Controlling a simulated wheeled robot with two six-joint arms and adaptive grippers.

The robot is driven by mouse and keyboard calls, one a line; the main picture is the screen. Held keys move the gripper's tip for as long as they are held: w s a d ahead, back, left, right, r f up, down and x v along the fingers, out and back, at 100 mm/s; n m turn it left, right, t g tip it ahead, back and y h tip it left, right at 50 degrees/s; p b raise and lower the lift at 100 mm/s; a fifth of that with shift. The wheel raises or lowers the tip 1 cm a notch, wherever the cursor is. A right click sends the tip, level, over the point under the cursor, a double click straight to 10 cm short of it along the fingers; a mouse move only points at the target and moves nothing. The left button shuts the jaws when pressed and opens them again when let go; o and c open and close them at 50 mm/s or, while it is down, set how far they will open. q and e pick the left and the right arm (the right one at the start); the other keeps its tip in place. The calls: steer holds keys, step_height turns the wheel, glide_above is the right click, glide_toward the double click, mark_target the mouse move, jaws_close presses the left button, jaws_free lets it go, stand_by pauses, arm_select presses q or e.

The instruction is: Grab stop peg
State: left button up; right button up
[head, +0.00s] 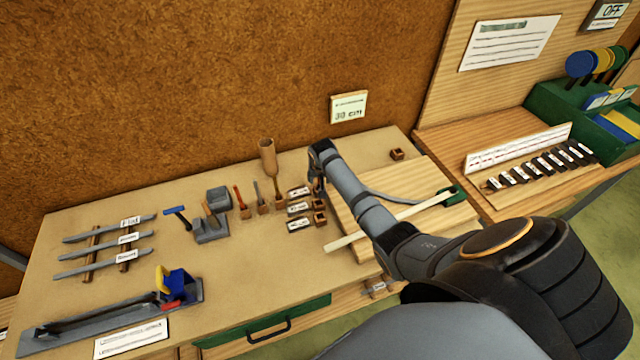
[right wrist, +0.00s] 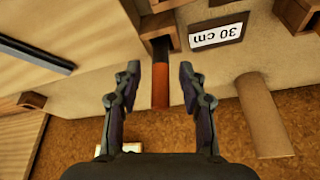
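A peg (right wrist: 161,80) with an orange-red end and a darker part stands at a small wooden block beside the "30 cm" label (right wrist: 218,31) in the right wrist view. My right gripper (right wrist: 160,72) is open, with one finger on each side of the peg. Gaps show between the peg and both fingers. In the head view my right gripper (head: 317,172) is at the back of the bench, by the row of labelled wooden blocks (head: 320,219), and its arm hides part of that area. My left gripper is not in view.
A wooden cylinder (head: 268,158) stands close to the right gripper, against the back wall. A pale board (head: 430,183) with a strip across it lies to the right. Hand tools (head: 209,231) stand to the left.

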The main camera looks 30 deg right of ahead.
jaws_close()
arm_select(q)
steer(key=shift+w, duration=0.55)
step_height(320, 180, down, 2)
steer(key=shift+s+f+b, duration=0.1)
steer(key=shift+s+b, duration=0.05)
steer(key=shift+b, duration=1)
arm_select(e)
step_height(320, 180, up, 10)
steer(key=shift+r, duration=0.1)
